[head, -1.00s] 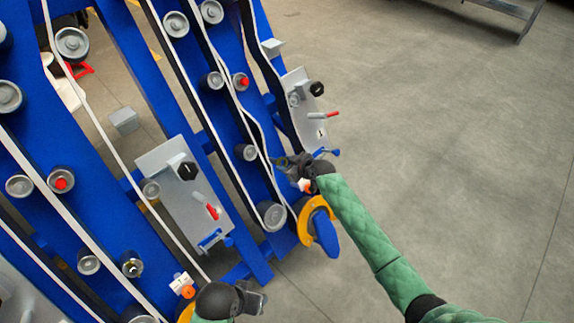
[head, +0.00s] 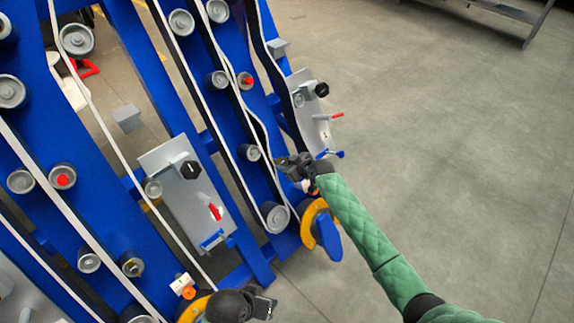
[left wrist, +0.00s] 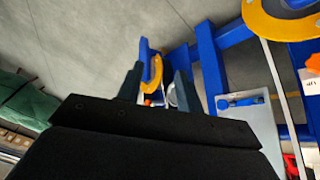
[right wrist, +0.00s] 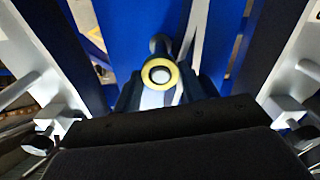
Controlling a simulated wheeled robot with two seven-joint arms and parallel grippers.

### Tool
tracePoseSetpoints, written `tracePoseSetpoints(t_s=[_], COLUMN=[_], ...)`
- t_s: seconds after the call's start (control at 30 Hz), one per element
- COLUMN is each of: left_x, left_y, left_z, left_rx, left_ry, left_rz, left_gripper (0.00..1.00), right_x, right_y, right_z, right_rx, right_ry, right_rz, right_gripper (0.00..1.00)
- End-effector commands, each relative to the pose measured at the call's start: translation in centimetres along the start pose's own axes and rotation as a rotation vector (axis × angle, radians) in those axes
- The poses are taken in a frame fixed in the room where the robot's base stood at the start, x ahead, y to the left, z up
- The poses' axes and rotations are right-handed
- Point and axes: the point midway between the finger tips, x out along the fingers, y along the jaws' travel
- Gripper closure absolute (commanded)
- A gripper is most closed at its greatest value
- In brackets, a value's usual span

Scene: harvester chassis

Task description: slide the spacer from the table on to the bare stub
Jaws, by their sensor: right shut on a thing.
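In the right wrist view the spacer (right wrist: 174,66) is a pale yellow ring between the fingertips of my right gripper (right wrist: 163,88), which is shut on it. A light round end (right wrist: 160,75), which looks like the stub, shows through the ring's hole. I cannot tell whether the ring is around it or only in line before it.
Blue beams (head: 172,100) carry several grey rollers and white-edged belts. Grey plates (head: 165,165) with black knobs and red handles stick out nearby. A yellow-and-blue part (head: 318,222) sits just below my right gripper.

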Motion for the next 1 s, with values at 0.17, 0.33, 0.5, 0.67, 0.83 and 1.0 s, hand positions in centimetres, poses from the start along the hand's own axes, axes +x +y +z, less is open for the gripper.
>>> tracePoseSetpoints(t_s=[0.17,0.33,0.5,0.67,0.83,1.0], left_x=[0.5,1.0,1.9,2.2,2.7,3.2], left_y=[-0.1,-0.2,-0.4,-0.4,-0.5,-0.6], left_z=[0.0,0.1,0.5,0.4,0.5,0.8], left_rx=[0.0,-0.001,-0.002,-0.002,-0.003,-0.004], left_ry=[0.008,0.017,0.014,0.027,0.032,0.028], left_rz=[-0.001,-0.001,-0.002,-0.002,-0.002,-0.002], left_gripper=[0.64,0.64,0.64,0.64,0.64,0.64], right_x=[0.3,0.5,0.7,0.9,1.1,1.1], right_y=[0.0,0.0,0.0,0.0,-0.1,0.0], right_z=[0.0,0.0,0.0,0.0,0.0,0.0], right_rx=[0.0,0.0,0.0,0.0,0.0,0.0], right_ry=[0.0,0.0,0.0,0.0,0.0,0.0], right_rz=[0.0,0.0,0.0,0.0,0.0,0.0], right_gripper=[0.85,0.85,0.85,0.85,0.85,0.34])
